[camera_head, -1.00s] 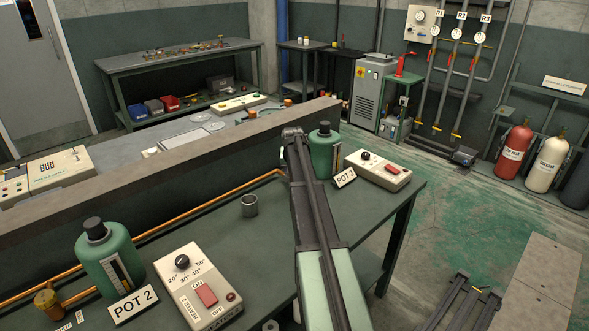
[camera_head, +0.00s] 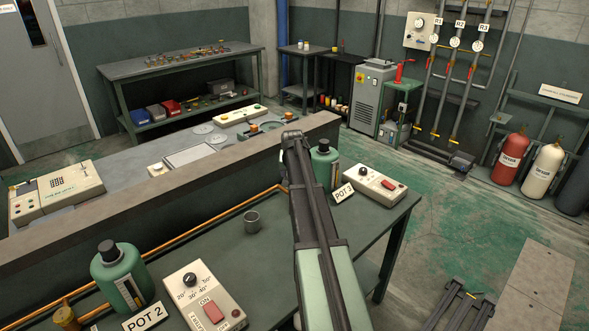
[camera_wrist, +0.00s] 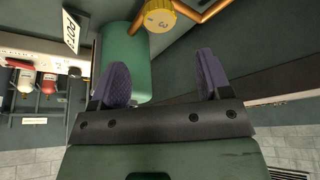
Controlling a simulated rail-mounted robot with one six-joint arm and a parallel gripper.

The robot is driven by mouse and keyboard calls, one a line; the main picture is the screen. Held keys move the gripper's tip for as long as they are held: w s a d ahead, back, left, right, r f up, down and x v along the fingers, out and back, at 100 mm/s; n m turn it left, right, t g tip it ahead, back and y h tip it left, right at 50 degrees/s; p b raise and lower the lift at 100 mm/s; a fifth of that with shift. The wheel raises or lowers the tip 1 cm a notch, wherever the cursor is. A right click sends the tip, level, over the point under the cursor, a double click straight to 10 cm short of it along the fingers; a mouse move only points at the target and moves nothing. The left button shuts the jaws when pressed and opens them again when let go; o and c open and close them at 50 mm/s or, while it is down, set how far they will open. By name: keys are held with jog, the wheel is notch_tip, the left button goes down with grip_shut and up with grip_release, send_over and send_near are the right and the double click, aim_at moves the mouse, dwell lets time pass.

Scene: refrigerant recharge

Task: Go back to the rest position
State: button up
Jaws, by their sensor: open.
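My gripper (camera_wrist: 163,75) is open in the wrist view, with two dark purple fingers spread apart and nothing between them. A green pot (camera_wrist: 125,60) is in front of it, partly behind the left finger. A brass cap marked 3 (camera_wrist: 159,16) is above the finger gap. In the head view my arm reaches away from the camera over the bench, and its gripper end is hidden. The green POT 3 (camera_head: 322,168) stands just right of the arm's far end. I cannot tell whether the fingers touch anything.
The green bench (camera_head: 225,262) also carries POT 2 (camera_head: 122,280), a grey cup (camera_head: 252,222) and two heater boxes (camera_head: 203,295) (camera_head: 370,184). A raised ledge (camera_head: 130,200) with a copper pipe runs behind. The floor (camera_head: 465,225) at right is partly open.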

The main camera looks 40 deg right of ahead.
jog(key=shift+s+a+r, duration=0.15)
jog(key=shift+r, duration=0.3)
jog(key=s+a+n+g+y, duration=0.1)
jog(key=s+a+n, duration=0.1)
jog(key=s+a, duration=0.6)
jog(key=s+a+n+g+y, duration=0.1)
jog(key=s+a+n, duration=0.2)
jog(key=s+a, duration=0.5)
jog(key=s+a+f+n+g+y, duration=0.1)
jog(key=s+a+n, duration=0.2)
jog(key=a, duration=2.3)
jog(key=s, duration=0.5)
jog(key=shift+s, duration=0.2)
jog(key=shift+f, duration=0.15)
